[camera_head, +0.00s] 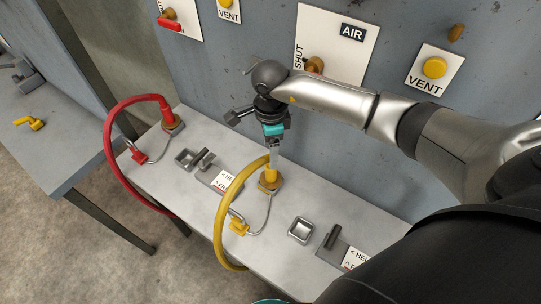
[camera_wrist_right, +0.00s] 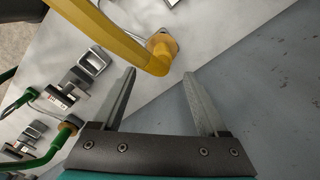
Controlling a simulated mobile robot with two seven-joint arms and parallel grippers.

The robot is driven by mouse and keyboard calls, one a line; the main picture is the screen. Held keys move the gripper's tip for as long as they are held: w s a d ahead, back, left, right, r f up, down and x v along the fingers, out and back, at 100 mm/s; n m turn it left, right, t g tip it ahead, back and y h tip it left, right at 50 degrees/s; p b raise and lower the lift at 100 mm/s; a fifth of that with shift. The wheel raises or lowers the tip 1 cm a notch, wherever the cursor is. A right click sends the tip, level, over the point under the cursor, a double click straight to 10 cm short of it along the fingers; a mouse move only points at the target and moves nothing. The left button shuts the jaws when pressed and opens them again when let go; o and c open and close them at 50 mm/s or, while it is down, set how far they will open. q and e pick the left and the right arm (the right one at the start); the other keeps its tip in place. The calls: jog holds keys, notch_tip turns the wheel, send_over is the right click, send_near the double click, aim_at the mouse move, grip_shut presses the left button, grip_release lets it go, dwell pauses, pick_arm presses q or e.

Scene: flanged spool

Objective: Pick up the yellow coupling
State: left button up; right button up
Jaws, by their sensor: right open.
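The yellow coupling (camera_head: 270,174) is the end of a yellow hose (camera_head: 222,215) and stands upright on a brass hex fitting (camera_head: 268,186) on the grey bench. In the right wrist view the coupling (camera_wrist_right: 153,63) meets the brass fitting (camera_wrist_right: 162,44). My right gripper (camera_head: 274,160) points down just above the coupling, with its fingers apart. In the wrist view the coupling appears between and slightly beyond the right fingertips (camera_wrist_right: 159,73); I cannot tell whether they touch it. My left gripper is not in view.
A yellow tag (camera_head: 238,227) hangs on a wire by the fitting. A red hose (camera_head: 112,150) stands to the left, and green hoses (camera_wrist_right: 50,150) show in the wrist view. Metal brackets (camera_head: 301,229) sit on the bench. A grey panel (camera_head: 240,70) with valves rises close behind.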

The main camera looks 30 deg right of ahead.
aim_at(271, 172)
jog(key=shift+w+f, duration=0.1)
jog(key=shift+f, duration=0.05)
jog(key=shift+f+b, duration=0.25)
jog(key=shift+b, duration=0.05)
jog(key=f+b, duration=0.4)
jog(key=f, duration=0.1)
jog(key=shift+s+f, duration=0.2)
jog(key=shift+w+f+b, duration=0.1)
jog(key=shift+f+b, duration=0.5)
jog(key=shift+f, duration=0.1)
notch_tip(271, 172, down, 4)
jog(key=b, duration=0.3)
jog(key=shift+w+d+f, duration=0.1)
jog(key=shift+w+f, duration=0.05)
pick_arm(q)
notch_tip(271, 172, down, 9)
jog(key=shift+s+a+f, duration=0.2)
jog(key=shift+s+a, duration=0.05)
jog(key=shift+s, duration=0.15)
pick_arm(e)
grip_shut()
